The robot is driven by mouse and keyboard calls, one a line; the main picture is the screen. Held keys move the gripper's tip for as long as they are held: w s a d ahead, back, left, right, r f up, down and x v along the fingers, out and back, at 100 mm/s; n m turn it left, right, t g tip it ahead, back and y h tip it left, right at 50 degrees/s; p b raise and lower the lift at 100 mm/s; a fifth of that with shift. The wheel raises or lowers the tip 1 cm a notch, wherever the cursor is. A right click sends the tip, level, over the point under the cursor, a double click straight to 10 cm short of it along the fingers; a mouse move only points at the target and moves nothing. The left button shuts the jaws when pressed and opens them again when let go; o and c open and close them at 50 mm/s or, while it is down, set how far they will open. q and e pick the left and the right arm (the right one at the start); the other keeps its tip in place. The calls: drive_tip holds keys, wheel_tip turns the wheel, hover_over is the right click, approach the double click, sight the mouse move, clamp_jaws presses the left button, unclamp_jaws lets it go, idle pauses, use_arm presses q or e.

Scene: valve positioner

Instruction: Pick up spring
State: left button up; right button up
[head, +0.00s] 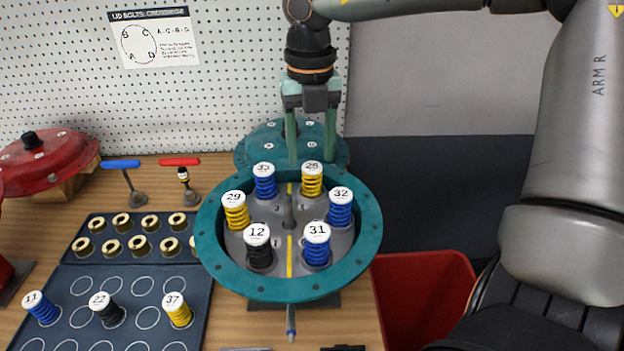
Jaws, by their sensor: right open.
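Several springs with numbered white caps stand upright in a ring inside the round teal housing (372,232). They are blue spring 33 (265,187), yellow spring 28 (312,185), blue spring 32 (340,214), blue spring 31 (317,252), black spring 12 (260,256) and yellow spring 29 (237,217). Blue spring 11 (44,312), black spring 22 (109,315) and yellow spring 37 (178,315) stand in the dark tray (135,272) at lower left. My right gripper (305,160) is open and points down above the housing's far side, with no spring held. My left gripper is out of view.
A teal cover (322,137) lies behind the housing. Brass rings (122,221) fill the tray's back part. Blue-handled (121,164) and red-handled (179,162) tools stand behind it. A red casing (45,165) is at far left, a red bin (425,300) right of the housing.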

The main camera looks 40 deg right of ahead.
sight(312, 167)
drive_tip(key=shift+d+f+p, duration=0.2)
drive_tip(key=shift+f+p, duration=0.1)
drive_tip(key=shift+f, duration=2.7)
drive_tip(key=shift+w, duration=0.1)
clamp_jaws()
